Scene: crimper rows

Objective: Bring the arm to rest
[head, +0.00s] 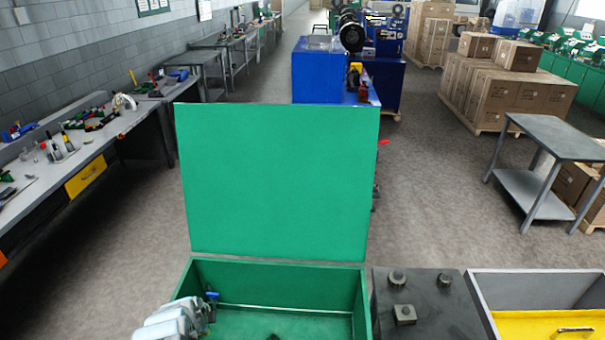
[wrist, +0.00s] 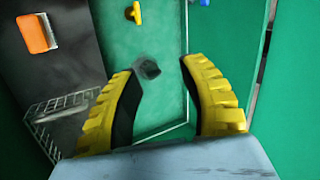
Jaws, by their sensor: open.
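My gripper (wrist: 157,66) shows in the wrist view with two yellow, ribbed fingers lined in black. The fingers are spread apart with nothing held between them. They point at the green inner surface of a box (wrist: 165,30). A small dark piece (wrist: 148,68) shows beyond the gap between the fingertips. In the head view the green box (head: 278,268) stands open at the bottom, its lid (head: 275,180) raised upright.
In the wrist view an orange-faced item (wrist: 38,33) and a wire rack (wrist: 65,115) are at left, and a yellow item (wrist: 134,13) at top. In the head view a black box (head: 428,305) and yellow drawer (head: 545,325) adjoin the green box. Aisle floor is clear.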

